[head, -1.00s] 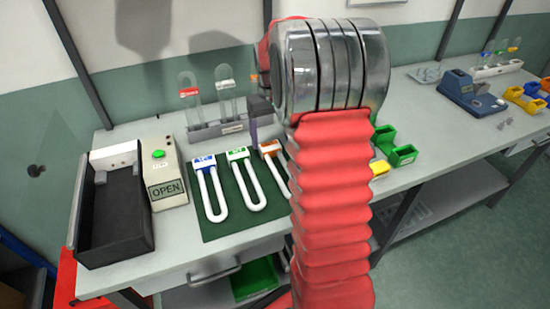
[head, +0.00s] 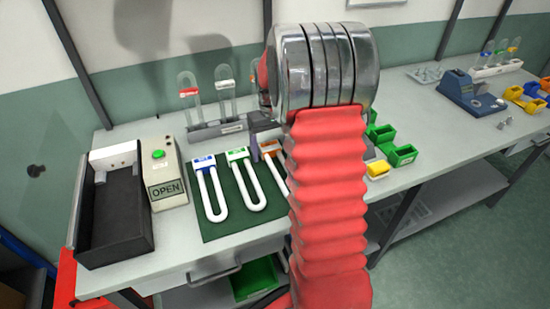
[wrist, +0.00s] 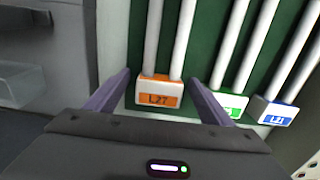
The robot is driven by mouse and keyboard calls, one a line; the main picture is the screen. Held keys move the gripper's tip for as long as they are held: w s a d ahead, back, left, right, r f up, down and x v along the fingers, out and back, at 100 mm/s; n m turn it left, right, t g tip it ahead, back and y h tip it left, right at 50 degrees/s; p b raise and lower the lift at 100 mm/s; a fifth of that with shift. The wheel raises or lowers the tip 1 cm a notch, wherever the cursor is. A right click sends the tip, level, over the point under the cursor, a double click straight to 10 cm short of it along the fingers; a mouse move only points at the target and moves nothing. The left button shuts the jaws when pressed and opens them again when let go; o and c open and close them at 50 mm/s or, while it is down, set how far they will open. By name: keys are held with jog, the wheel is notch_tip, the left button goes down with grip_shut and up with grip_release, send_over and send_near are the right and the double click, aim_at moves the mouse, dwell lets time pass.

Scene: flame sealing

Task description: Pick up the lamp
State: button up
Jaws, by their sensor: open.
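Three white U-shaped lamps lie side by side on a dark green mat (head: 224,222). They have a blue-labelled base (head: 204,162), a green-labelled base (head: 237,154) and an orange-labelled base (head: 270,147). My arm partly hides the orange lamp in the head view. In the wrist view, my open gripper (wrist: 157,95) has one purple finger on each side of the orange base (wrist: 158,92), with gaps and no contact visible. The green base (wrist: 232,102) is just right of the right finger, and the blue base (wrist: 275,111) is farther right.
A grey rack (head: 216,132) with clear tubes stands behind the mat. A beige box with a green button and an OPEN sign (head: 165,188) and a black open tray (head: 115,215) are at left. Green and yellow bins (head: 402,155) are right of my arm.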

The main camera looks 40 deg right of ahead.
jog(key=shift+c, duration=0.5)
jog(key=c, duration=1.1)
jog(key=shift+r, duration=0.1)
notch_tip(320, 180, up, 10)
jog(key=shift+f, duration=0.1)
jog(key=shift+a, duration=0.1)
dwell(0.3)
